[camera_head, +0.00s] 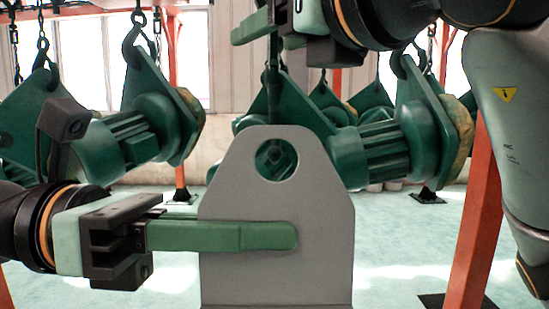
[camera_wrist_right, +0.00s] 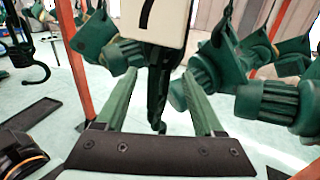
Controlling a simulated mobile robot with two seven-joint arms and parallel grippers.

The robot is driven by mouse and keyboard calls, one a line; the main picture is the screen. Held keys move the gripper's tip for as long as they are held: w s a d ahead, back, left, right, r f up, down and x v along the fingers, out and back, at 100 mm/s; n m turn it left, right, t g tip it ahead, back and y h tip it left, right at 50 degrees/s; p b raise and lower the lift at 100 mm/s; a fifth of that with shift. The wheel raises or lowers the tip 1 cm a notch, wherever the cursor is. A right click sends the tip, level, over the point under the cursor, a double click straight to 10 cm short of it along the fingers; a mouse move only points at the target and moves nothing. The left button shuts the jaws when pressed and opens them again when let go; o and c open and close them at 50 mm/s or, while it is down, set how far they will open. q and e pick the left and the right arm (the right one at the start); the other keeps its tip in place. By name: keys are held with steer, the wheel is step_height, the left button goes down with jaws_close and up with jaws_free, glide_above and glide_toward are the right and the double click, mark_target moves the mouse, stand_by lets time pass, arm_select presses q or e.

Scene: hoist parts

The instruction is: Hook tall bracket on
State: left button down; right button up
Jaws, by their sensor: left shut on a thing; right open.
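The tall bracket (camera_head: 322,215) is a grey upright plate with a rounded top and a round hole. It stands in the middle of the head view. My left gripper (camera_head: 268,236) is shut on its lower part, with one green finger across the front. A dark hook (camera_head: 273,88) hangs just behind the bracket's top in the head view; its lower end is largely hidden by the plate. In the right wrist view the hook (camera_wrist_right: 158,85) hangs under a white block (camera_wrist_right: 153,20) marked 7. My right gripper (camera_wrist_right: 160,78) is open, its green fingers on either side of the hook.
Green motor units hang from chains behind, at left (camera_head: 125,140) and right (camera_head: 385,145). Orange-red posts (camera_head: 472,235) stand on the pale green floor. Another dark hook (camera_wrist_right: 22,62) hangs at the left of the right wrist view. The floor around the bracket looks clear.

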arm_select(q)
steer(key=shift+r, duration=0.15)
arm_select(e)
steer(key=shift+c, duration=0.3)
steer(key=c, duration=0.7)
steer(key=shift+c, duration=0.2)
